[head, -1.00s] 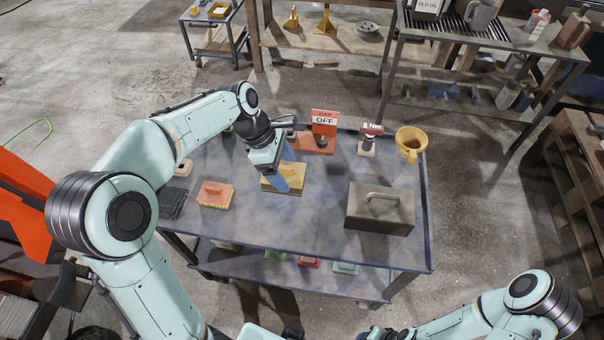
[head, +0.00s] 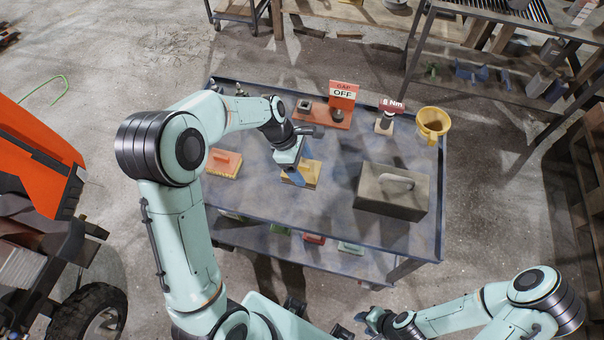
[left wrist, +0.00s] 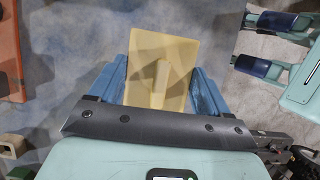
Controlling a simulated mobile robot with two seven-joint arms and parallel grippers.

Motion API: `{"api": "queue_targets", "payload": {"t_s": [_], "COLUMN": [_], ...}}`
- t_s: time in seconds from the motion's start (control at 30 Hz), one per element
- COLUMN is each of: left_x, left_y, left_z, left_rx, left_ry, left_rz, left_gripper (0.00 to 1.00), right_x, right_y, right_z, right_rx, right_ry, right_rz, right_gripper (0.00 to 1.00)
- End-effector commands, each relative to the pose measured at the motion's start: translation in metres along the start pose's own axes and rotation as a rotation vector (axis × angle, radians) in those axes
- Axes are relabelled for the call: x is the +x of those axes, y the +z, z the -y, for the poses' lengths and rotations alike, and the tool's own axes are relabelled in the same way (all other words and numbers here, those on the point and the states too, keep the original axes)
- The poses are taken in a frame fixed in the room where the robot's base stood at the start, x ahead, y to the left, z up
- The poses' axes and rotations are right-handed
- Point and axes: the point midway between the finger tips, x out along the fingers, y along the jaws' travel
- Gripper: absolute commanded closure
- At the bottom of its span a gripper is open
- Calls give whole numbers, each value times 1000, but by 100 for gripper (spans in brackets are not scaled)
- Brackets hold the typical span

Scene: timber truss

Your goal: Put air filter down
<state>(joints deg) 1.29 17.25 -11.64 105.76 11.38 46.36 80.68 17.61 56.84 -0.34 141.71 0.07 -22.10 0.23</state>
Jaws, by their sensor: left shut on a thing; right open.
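The air filter, taken to be the yellow flat block with a raised grip (head: 312,172), is at the middle of the blue-grey cart top (head: 262,208). In the left wrist view the yellow panel (left wrist: 174,52) shows between blue fingers. My left gripper (head: 296,178) is shut on its raised grip from above. I cannot tell whether its underside touches the cart top. My right gripper (head: 368,322) is low at the bottom of the head view, apart from the cart top; its spread, empty fingers seem to show at the upper right of the left wrist view (left wrist: 246,42).
A grey toolbox-like block (head: 378,202) stands right of the filter, an orange block (head: 224,164) left. Behind are an orange board with an OFF sign (head: 342,94), an "8 Nm" sign (head: 391,106) and a yellow mug (head: 433,122). The front of the top is clear.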

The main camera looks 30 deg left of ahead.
Motion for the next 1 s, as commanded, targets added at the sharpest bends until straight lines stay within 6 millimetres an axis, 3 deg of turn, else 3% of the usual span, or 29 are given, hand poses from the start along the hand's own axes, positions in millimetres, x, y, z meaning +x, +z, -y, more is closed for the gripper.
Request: {"api": "queue_targets", "payload": {"t_s": [0.4,0.77,0.8,0.83,0.87,1.0], "left_x": [42,45,45,45,44,44], "left_y": [-18,-19,-18,-18,-18,-18], "left_z": [0,0,0,0,0,0], "left_rx": [-2,0,0,0,0,0], "left_ry": [-1,0,1,1,1,1], "left_rz": [0,0,0,0,0,0], "left_gripper": [77,77,13,3,0,0], "right_x": [8,9,9,9,9,9], "right_y": [4,4,4,4,4,4], "right_z": [-4,-5,-5,-4,-4,-4], "right_rx": [2,2,2,2,2,2], "right_ry": [2,2,2,2,2,2], "right_rz": [5,6,6,6,6,6], "right_gripper": [57,57,57,57,57,57]}}
